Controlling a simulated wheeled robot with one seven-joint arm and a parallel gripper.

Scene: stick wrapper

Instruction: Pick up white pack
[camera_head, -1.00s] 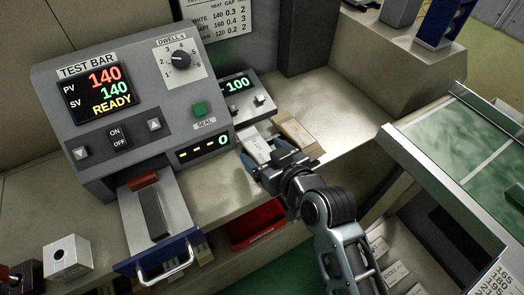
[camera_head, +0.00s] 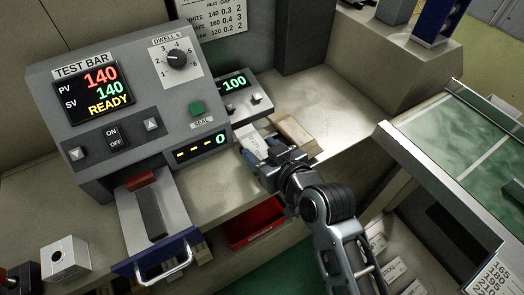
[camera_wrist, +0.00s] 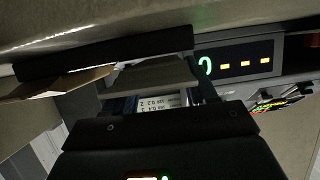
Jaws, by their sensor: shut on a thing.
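The white pack (camera_head: 252,146) is at the small readout unit, beside a tan pack (camera_head: 292,132). My gripper (camera_head: 266,156) is shut on the near end of the white pack, and its far end sticks out past the fingers. In the wrist view the pack (camera_wrist: 152,76) shows as a pale grey block between the fingers, in shadow. My gripper hides the pack's near end. I cannot tell whether the pack still touches the surface under it.
The tan pack is close along the right of my gripper and also shows in the wrist view (camera_wrist: 58,84). The test bar machine (camera_head: 115,110) stands at left, its drawer (camera_head: 155,225) out. A red bin (camera_head: 255,222) is below. The counter to the right is clear.

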